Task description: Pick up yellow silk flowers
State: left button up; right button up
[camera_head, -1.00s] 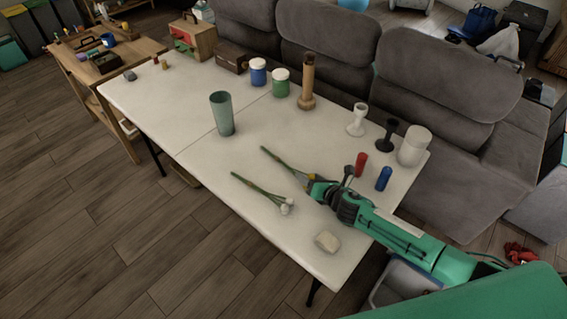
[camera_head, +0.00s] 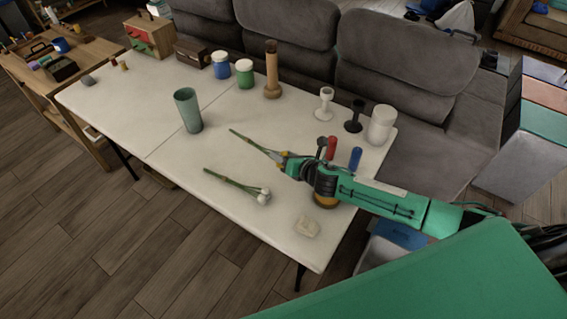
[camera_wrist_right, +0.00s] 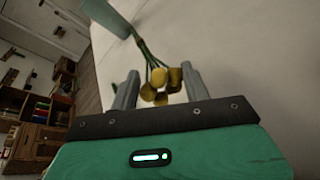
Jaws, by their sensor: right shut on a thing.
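The yellow silk flowers (camera_wrist_right: 160,80) have round yellow heads and green stems. In the right wrist view the heads sit between the two fingers of my right gripper (camera_wrist_right: 158,92), which is shut on them. In the head view my right gripper (camera_head: 281,160) is over the white table, with the green stems (camera_head: 248,141) reaching out past its fingertips to the upper left. The yellow heads are mostly hidden there by the gripper. I cannot tell whether the stems touch the table. My left gripper is not in view.
White flowers (camera_head: 262,196) lie nearby, in front of the gripper. A green cup (camera_head: 188,110) stands to the left. Red (camera_head: 331,148) and blue (camera_head: 355,159) cylinders, candlesticks and jars stand behind. The table's left middle is clear.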

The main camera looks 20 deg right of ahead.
notch_tip(320, 180, up, 14)
jog(key=shift+r, duration=0.35)
